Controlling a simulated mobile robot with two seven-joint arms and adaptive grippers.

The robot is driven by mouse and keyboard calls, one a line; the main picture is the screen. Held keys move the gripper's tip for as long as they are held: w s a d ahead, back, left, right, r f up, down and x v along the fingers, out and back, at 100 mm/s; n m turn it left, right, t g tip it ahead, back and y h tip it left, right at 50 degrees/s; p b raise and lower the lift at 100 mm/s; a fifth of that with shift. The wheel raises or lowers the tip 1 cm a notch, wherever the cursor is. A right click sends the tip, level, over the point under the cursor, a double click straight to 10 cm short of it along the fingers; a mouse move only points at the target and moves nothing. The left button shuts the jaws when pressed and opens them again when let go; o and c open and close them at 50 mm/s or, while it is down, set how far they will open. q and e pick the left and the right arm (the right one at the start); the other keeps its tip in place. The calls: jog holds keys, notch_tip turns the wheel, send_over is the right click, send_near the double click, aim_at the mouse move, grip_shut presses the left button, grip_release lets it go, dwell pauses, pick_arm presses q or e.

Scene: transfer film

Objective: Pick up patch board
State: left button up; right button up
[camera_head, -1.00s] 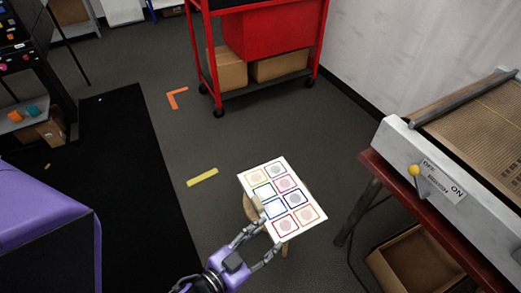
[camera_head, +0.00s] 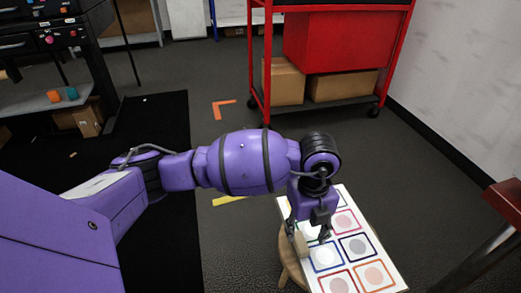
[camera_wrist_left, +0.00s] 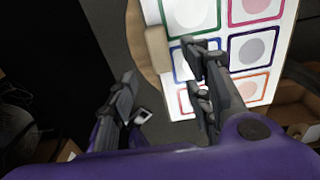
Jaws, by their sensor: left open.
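The patch board (camera_head: 352,222) is a white panel with rows of coloured square outlines around pale circles. It lies on a round wooden stool (camera_head: 286,256), and a small tan block (camera_head: 301,244) sits at its left edge. My left gripper (camera_head: 309,230) is open, pointing down at that left edge near the block. In the left wrist view, the fingers (camera_wrist_left: 158,78) are spread, one over the dark floor and the other in front of the board (camera_wrist_left: 211,55). The tan block (camera_wrist_left: 157,48) shows beyond the gap. Contact cannot be told. My right gripper is not in view.
A red cart (camera_head: 340,40) with cardboard boxes (camera_head: 343,86) stands behind the stool. A dark red table edge (camera_head: 505,200) is at the right. A black mat (camera_head: 165,230) lies at the left.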

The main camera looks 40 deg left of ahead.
aim_at(302, 240)
pick_arm(q)
jog(key=shift+w+a+f, duration=0.25)
jog(key=shift+w, duration=0.1)
notch_tip(302, 240, down, 2)
jog(key=shift+f+b, duration=0.2)
jog(key=shift+b, duration=0.4)
notch_tip(302, 240, down, 4)
jog(key=shift+f+b, duration=0.2)
jog(key=shift+b, duration=0.95)
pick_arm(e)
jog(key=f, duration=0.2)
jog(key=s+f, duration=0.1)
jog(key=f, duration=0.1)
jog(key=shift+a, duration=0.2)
pick_arm(q)
jog(key=shift+r, duration=0.1)
jog(key=shift+c, duration=0.6)
grip_shut()
jog(key=shift+w, duration=0.1)
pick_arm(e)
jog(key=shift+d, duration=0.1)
